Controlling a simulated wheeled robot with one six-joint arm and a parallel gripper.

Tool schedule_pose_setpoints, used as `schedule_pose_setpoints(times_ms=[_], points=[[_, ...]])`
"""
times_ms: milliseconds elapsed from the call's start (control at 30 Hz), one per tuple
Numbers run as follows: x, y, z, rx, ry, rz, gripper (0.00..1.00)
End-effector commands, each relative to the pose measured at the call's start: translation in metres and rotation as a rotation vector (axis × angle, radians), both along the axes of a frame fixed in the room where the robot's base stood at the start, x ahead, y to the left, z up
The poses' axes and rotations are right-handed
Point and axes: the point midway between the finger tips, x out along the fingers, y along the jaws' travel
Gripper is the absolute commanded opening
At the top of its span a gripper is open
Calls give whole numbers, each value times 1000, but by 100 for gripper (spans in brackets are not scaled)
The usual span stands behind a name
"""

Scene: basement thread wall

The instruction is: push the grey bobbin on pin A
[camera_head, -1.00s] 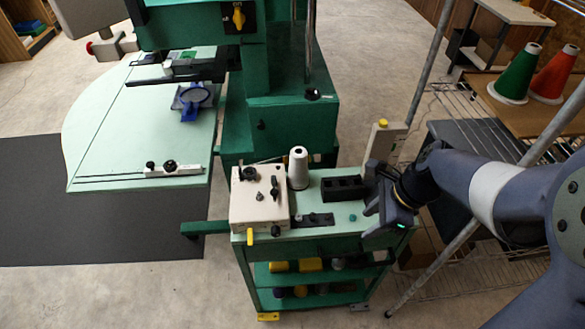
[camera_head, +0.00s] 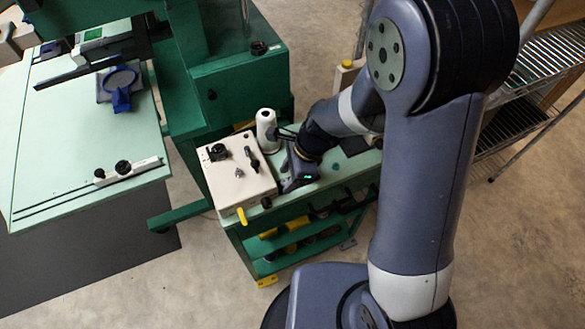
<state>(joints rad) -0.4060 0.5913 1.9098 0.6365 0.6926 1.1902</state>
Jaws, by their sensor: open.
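My gripper (camera_head: 281,161) is open. It hangs low over the cart top, beside the right edge of a cream box (camera_head: 235,188) with black knobs, small metal fittings and a yellow lever. I cannot make out the grey bobbin or read any pin label in this view. No bobbin shows clearly between the fingers, and my wrist and forearm cover much of the cart top. Whether the fingers touch the box is too small to tell.
A white thread cone (camera_head: 266,132) stands close behind my gripper. The green cart (camera_head: 345,180) has lower shelves with yellow and dark spools. A green machine with a pale table (camera_head: 75,150) stands to the left. A wire rack (camera_head: 525,85) is at the right. Floor in front is open.

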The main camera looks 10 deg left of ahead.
Motion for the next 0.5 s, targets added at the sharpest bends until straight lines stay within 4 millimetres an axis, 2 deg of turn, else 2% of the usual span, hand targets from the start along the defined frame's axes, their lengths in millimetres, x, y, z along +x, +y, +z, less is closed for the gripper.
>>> schedule_pose_setpoints(times_ms=[233,500], points=[[0,0,-1,0,0,0,43],[0,0,0,0,0,0,21]])
